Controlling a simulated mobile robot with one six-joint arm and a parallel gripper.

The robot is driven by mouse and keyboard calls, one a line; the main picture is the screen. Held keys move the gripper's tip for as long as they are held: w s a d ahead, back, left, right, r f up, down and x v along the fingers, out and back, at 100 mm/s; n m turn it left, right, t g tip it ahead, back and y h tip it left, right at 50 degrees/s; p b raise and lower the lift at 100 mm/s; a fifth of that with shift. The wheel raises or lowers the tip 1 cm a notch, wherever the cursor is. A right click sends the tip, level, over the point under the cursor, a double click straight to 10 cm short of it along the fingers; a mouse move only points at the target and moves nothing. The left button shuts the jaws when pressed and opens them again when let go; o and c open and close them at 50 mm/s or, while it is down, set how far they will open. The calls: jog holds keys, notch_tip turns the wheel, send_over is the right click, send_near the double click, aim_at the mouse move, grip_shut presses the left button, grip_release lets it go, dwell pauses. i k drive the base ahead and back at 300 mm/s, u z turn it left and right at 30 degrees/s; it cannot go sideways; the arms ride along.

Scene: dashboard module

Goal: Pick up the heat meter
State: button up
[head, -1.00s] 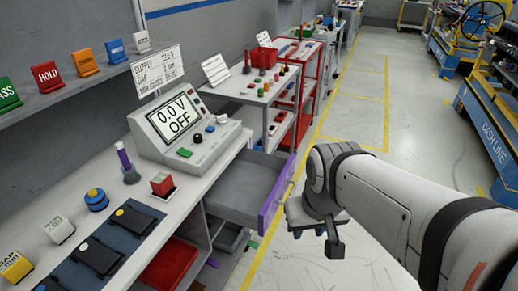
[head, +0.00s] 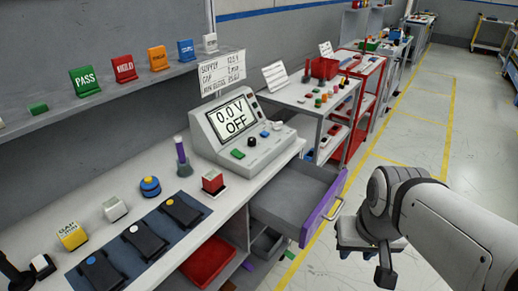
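No object here carries a readable heat meter label, so I cannot tell which one it is. My gripper (head: 372,256) hangs right of the bench, beyond the open drawer, over the floor and well apart from these devices. Its fingers are seen from behind, and their opening is unclear. Nothing is visibly held.
An open grey drawer with a purple front (head: 322,208) juts out between bench and arm. A console reading 0.0 V OFF (head: 238,135) stands at the bench's far end. A dark mat (head: 120,249) holds several black devices. A shelf (head: 60,118) with coloured signs runs above. The floor at right is clear.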

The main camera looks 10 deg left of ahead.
aim_at(213, 180)
jog(key=u, duration=0.25)
jog(key=i, duration=0.65)
jog(key=u, duration=1.1)
